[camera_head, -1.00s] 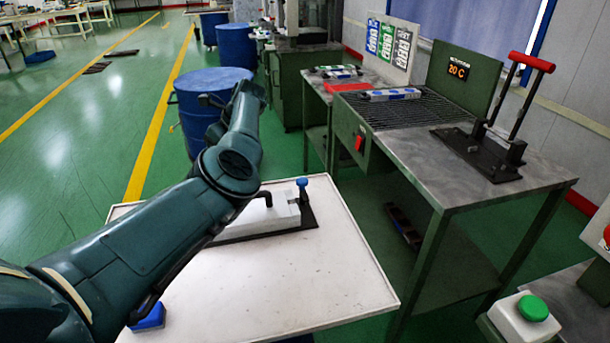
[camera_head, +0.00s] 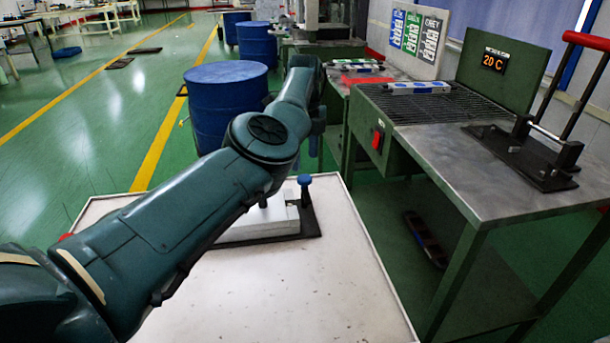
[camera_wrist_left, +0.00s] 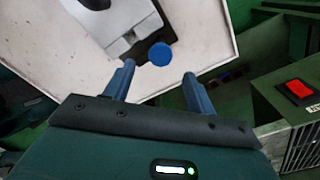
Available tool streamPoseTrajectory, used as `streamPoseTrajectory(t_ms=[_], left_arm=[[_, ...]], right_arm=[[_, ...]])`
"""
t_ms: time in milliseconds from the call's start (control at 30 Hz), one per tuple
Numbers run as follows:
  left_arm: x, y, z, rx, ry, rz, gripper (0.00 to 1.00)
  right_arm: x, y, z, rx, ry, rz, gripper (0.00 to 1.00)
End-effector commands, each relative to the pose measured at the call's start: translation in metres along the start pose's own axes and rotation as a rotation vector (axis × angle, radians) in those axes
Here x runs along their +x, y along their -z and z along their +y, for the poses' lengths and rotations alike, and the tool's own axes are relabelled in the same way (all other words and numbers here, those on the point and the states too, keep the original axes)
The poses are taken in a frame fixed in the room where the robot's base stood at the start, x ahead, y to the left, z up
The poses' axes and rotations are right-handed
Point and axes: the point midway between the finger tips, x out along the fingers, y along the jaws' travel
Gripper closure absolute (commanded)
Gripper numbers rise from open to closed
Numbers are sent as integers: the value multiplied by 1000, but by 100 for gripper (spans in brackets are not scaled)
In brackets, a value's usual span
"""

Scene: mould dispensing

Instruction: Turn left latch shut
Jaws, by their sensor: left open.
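The white mould block (camera_head: 255,224) sits on a black base plate (camera_head: 308,215) on the white table, partly hidden behind my left arm. A blue-knobbed latch (camera_head: 304,181) stands upright at the right end of the plate. In the left wrist view the round blue knob (camera_wrist_left: 160,54) shows beyond and between the fingertips of my left gripper (camera_wrist_left: 158,72), beside the white block (camera_wrist_left: 112,22). The fingers are apart and empty, and I see no contact with the knob. In the head view the left gripper's fingers are mostly hidden by the arm. My right gripper is not in view.
The white table (camera_head: 300,290) is clear in front. A green bench (camera_head: 440,150) with a grille and a red-handled press (camera_head: 545,125) stands to the right. A blue drum (camera_head: 226,105) stands behind the table. A red switch (camera_wrist_left: 299,89) lies right of the gripper.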

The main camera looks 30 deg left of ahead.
Motion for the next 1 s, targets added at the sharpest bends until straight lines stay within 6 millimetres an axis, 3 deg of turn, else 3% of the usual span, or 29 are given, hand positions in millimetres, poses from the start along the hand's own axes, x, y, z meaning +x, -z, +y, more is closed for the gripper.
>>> streamPoseTrajectory(t_ms=[100, 300, 700, 1000], left_arm=[[24, 0, 1, 0, -3, 0, 44], [49, -1, 0, -1, 1, -2, 44], [57, -1, 0, -1, 1, -1, 44], [56, -1, 0, -1, 1, -1, 68]], right_arm=[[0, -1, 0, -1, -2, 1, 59], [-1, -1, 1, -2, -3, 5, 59], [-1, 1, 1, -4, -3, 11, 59], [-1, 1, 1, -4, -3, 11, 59]])
